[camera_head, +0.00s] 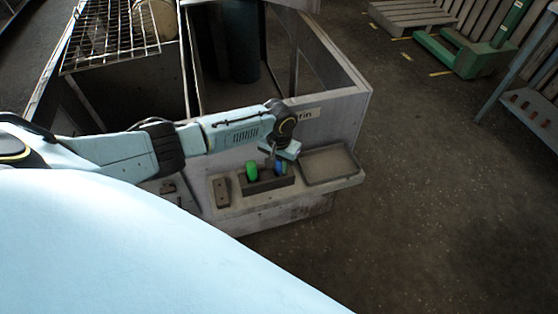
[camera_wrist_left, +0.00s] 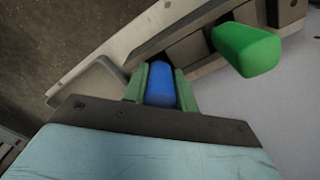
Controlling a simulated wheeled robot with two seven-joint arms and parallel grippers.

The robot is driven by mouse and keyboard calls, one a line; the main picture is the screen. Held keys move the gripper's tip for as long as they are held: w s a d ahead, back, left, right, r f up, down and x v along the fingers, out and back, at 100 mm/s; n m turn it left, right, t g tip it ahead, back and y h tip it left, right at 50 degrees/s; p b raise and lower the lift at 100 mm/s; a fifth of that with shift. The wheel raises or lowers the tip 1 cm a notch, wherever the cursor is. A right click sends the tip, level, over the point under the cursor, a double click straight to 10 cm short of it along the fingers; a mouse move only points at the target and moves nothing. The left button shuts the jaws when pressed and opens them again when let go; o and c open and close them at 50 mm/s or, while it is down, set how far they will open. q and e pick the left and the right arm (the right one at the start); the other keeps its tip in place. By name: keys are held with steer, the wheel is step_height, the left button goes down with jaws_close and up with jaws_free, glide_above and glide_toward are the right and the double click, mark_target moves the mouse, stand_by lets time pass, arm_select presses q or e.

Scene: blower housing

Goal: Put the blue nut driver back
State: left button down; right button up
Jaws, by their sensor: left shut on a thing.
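The blue nut driver (camera_wrist_left: 160,86) shows its blue handle between the two green fingers of my left gripper (camera_wrist_left: 161,84) in the left wrist view. The gripper is shut on that handle. In the head view the blue handle (camera_head: 281,168) shows just below my left gripper (camera_head: 271,160), at the right part of a dark holder block (camera_head: 262,187) on the shelf. A green-handled tool (camera_head: 252,171) stands in the same holder, to the left; it also shows in the wrist view (camera_wrist_left: 245,48). Whether the driver's shaft is seated in the holder is hidden. My right gripper is out of view.
A shallow tray (camera_head: 330,165) sits on the shelf right of the holder. A small box (camera_head: 221,192) lies left of it. The housing wall (camera_head: 335,118) rises behind the shelf.

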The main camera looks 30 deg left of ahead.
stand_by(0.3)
arm_select(q)
steer(key=c, duration=1.1)
jaws_free()
steer(key=shift+o, duration=0.5)
steer(key=o, duration=0.4)
steer(key=shift+r, duration=0.1)
